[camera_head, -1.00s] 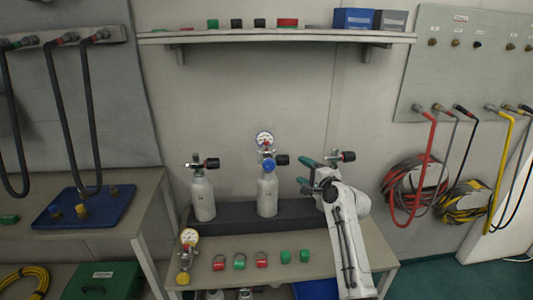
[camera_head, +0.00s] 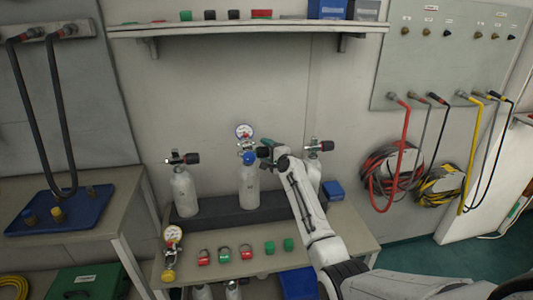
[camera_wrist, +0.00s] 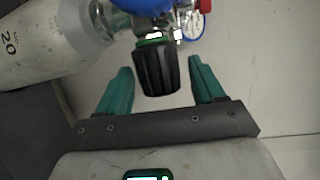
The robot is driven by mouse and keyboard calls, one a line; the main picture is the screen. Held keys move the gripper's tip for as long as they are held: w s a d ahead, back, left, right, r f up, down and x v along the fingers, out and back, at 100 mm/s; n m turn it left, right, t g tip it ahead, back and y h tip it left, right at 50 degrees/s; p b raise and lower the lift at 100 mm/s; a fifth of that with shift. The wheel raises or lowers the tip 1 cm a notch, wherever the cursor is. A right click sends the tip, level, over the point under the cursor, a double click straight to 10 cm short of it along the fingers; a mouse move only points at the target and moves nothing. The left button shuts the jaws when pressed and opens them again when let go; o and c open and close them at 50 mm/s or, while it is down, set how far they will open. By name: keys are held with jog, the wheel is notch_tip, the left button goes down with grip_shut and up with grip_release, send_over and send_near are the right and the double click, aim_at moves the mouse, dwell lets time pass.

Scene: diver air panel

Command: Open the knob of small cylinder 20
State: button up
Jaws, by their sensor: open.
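Small cylinder 20 (camera_head: 249,187) is the middle white cylinder, with a blue regulator (camera_head: 249,157) and a gauge (camera_head: 244,131) on top. In the wrist view, the cylinder (camera_wrist: 45,45) shows its number 20 at the upper left. Its black ribbed knob (camera_wrist: 157,72) has a green ring at its base. My gripper (camera_wrist: 161,66) is open, with one green finger on each side of the knob and visible gaps to both. In the head view, my gripper (camera_head: 266,150) is at the cylinder's valve and hides most of the knob.
A white cylinder (camera_head: 185,193) stands to the left. Another (camera_head: 314,172) stands to the right, partly behind my arm. A blue box (camera_head: 333,190) is at right.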

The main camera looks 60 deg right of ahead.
jog(key=shift+c, duration=0.5)
jog(key=c, duration=0.9)
jog(key=shift+f, duration=0.1)
